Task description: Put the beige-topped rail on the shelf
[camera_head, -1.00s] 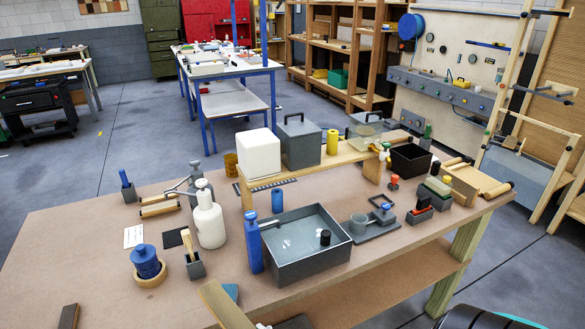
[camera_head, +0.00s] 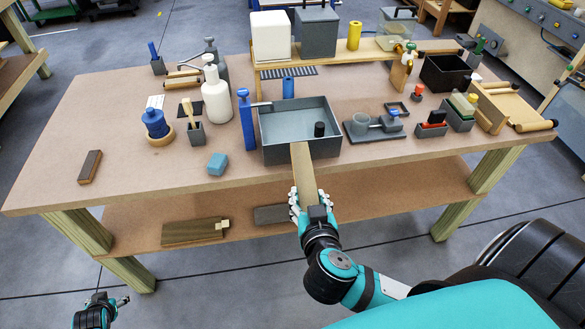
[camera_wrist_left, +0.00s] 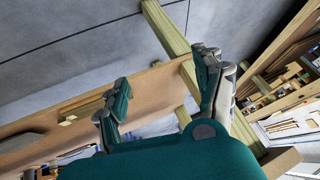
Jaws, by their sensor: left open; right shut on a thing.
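My right gripper (camera_head: 310,203) is shut on the beige-topped rail (camera_head: 303,172), a flat, narrow bar. The rail points away from me, and its far end overlaps the front wall of the grey tray in the head view; I cannot tell whether they touch. A raised wooden shelf (camera_head: 372,50) stands along the back of the workbench, and a lower shelf (camera_head: 365,203) runs under the bench top. My left gripper (camera_head: 112,302) is open and empty, low at the left, in front of the bench. Its spread fingers show in the left wrist view (camera_wrist_left: 162,95).
The grey tray (camera_head: 272,152) sits mid-bench with a black cylinder inside. The bench's front left is mostly clear.

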